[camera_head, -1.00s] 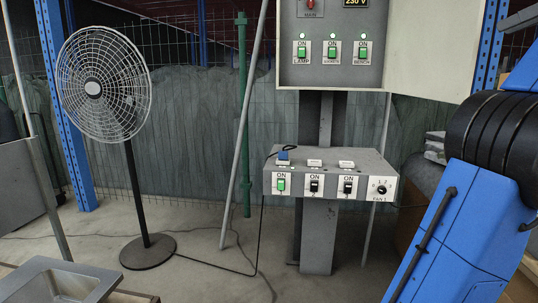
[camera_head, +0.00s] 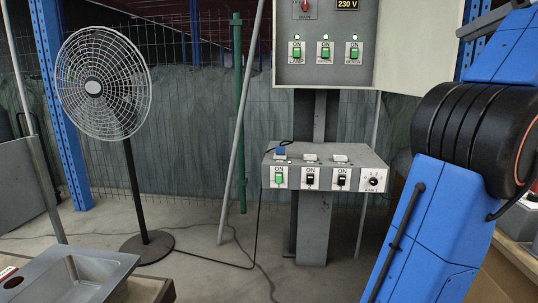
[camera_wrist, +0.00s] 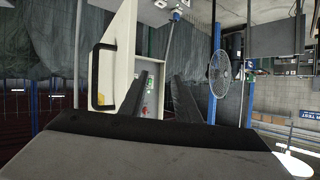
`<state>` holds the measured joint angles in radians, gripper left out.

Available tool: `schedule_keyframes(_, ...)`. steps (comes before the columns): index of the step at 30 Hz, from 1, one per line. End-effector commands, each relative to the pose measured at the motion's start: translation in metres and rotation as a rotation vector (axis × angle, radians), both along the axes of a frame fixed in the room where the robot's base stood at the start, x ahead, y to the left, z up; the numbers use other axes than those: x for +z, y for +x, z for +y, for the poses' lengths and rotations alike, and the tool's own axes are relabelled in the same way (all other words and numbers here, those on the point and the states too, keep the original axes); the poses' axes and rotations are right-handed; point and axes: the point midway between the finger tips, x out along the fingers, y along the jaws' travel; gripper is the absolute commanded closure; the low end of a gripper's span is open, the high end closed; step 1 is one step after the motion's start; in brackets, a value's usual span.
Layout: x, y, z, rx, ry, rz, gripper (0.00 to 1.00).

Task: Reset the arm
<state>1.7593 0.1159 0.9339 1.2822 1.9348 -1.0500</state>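My arm, blue with a black ribbed joint, stands at the right of the head view; its end is out of that view. In the wrist view, which looks upside down, my gripper (camera_wrist: 163,80) shows as two dark fingers with a wide gap between them. It is open, and nothing shows held between the fingers. Behind the gap is the open electrical cabinet (camera_wrist: 152,92), with a black door handle (camera_wrist: 103,76) at left. No contact with the cabinet is visible.
The wall cabinet (camera_head: 292,72) has three green-lit switches. Below is a grey switch box (camera_head: 335,163) with a blue plug (camera_head: 280,152). A standing fan (camera_head: 103,85) is left, a metal sink (camera_head: 75,280) lower left.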

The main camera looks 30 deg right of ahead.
Motion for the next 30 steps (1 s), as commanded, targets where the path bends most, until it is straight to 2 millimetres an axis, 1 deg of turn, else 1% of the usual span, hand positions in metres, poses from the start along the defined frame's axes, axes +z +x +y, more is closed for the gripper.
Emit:
schedule_keyframes(1,-0.002,0.010,0.005,0.004,0.011,0.004,0.71)
schedule_keyframes(5,-0.011,0.034,0.013,0.001,0.051,0.021,0.71)
schedule_keyframes(8,-0.022,0.058,0.024,0.001,0.092,0.042,0.71)
schedule_keyframes(11,-0.037,0.088,0.041,-0.001,0.140,0.073,0.71)
schedule_keyframes(15,-0.061,0.126,0.069,-0.007,0.203,0.120,0.71)
schedule_keyframes(17,-0.072,0.140,0.081,-0.010,0.229,0.144,0.71)
schedule_keyframes(21,-0.099,0.171,0.114,-0.015,0.278,0.200,0.71)
schedule_keyframes(23,-0.111,0.182,0.129,-0.017,0.296,0.225,0.71)
schedule_keyframes(27,-0.141,0.204,0.166,-0.022,0.329,0.287,0.71)
schedule_keyframes(30,-0.164,0.216,0.193,-0.027,0.347,0.331,0.71)
